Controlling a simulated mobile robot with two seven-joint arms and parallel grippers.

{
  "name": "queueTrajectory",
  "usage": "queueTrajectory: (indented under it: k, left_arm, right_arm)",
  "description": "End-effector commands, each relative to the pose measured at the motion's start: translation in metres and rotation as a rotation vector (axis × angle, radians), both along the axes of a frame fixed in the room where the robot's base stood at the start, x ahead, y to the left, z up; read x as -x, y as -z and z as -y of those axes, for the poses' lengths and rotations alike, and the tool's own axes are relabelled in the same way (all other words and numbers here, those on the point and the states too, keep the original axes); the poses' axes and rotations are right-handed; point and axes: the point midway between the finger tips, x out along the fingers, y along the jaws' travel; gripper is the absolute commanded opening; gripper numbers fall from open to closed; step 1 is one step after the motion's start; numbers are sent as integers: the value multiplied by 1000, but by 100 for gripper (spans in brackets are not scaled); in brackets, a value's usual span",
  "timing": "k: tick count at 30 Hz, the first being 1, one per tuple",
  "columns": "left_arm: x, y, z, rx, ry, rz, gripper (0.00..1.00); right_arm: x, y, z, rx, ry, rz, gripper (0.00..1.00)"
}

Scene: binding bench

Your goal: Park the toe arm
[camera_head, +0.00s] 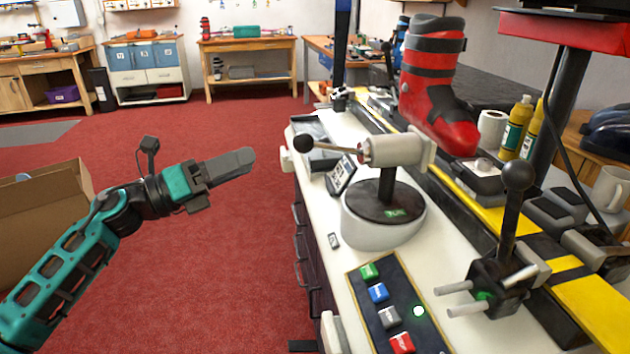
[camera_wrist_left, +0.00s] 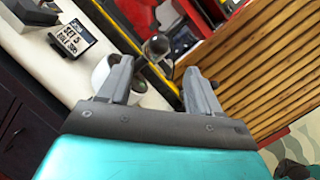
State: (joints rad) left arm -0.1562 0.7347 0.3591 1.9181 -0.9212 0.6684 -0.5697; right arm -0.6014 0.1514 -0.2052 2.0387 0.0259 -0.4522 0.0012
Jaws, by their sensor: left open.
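A lever with a black ball knob (camera_head: 303,143) sticks out to the left from a grey cylinder head (camera_head: 397,150) on a round white pedestal (camera_head: 383,220). A second lever, upright with a black ball knob (camera_head: 518,175), rises from a dark block at the right. I cannot tell from a label which is the toe arm. My left gripper (camera_head: 240,161) is open and empty over the red floor, left of the first knob and apart from it. In the left wrist view a dark round knob (camera_wrist_left: 157,45) shows beyond the open fingers (camera_wrist_left: 160,88). My right gripper is out of view.
A red ski boot (camera_head: 437,90) is above the bench behind the pedestal. A button panel (camera_head: 390,305), a small display (camera_head: 341,175), bottles (camera_head: 516,128) and a mug (camera_head: 610,188) are on or near the bench. A cardboard box (camera_head: 45,215) stands left. The floor between is clear.

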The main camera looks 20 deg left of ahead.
Motion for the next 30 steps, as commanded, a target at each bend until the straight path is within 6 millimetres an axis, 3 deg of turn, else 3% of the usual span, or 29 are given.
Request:
queueTrajectory:
  k: [1,7,14,30]
  left_arm:
    - [0,2,-5,-145,12,63,63]
    - [4,-11,-17,-458,29,170,63]
    - [-7,-15,-8,-487,33,179,63]
    - [-72,-15,50,-479,31,178,63]
  right_arm:
    - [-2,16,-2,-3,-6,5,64]
    - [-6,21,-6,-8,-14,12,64]
    - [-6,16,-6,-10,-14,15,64]
    - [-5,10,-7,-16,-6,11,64]
